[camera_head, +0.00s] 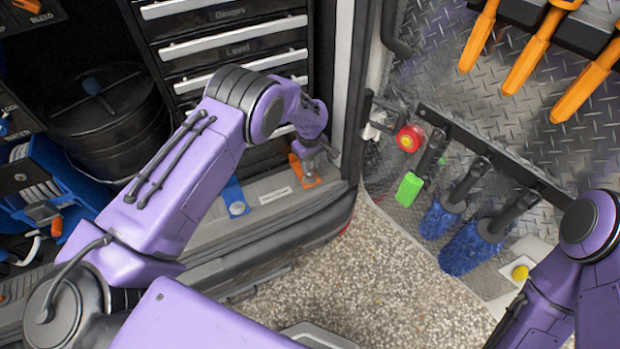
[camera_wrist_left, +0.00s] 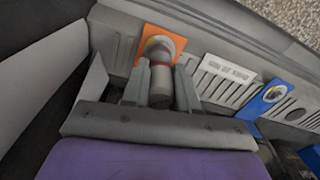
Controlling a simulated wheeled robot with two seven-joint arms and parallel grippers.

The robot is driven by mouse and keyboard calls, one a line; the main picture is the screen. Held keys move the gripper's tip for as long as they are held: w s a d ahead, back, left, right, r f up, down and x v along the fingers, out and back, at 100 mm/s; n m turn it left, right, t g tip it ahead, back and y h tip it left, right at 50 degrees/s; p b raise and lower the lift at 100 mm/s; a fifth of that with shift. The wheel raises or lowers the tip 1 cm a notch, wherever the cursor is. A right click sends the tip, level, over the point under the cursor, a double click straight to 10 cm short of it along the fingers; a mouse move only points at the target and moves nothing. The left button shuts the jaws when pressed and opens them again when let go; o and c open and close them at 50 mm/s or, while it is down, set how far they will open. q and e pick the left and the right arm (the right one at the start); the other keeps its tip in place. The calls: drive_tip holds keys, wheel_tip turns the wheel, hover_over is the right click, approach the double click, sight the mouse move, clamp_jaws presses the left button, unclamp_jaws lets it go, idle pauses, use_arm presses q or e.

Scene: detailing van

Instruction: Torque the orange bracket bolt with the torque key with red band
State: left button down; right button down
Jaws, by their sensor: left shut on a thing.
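The orange bracket (camera_head: 306,176) sits on the grey ledge below the drawers; it also shows in the left wrist view (camera_wrist_left: 142,36). Its round bolt (camera_wrist_left: 158,43) is partly covered by the torque key. The grey torque key (camera_wrist_left: 161,88), with a thin red band, stands between the fingers of my left gripper (camera_wrist_left: 160,92), which is shut on it. The key's far end overlaps the bolt; I cannot tell whether it is fully seated. In the head view my left gripper (camera_head: 312,150) is just above the bracket, and the key is mostly hidden. My right gripper is out of view.
A blue bracket (camera_head: 234,193) with its own bolt and a white label plate (camera_head: 276,195) lie along the ledge. Drawers (camera_head: 230,50) rise behind my left arm. The speckled floor (camera_head: 380,275) is open.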

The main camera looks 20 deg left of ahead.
use_arm(q)
drive_tip(key=shift+f+b, duration=0.55)
drive_tip(key=shift+f, duration=0.3)
idle(0.6)
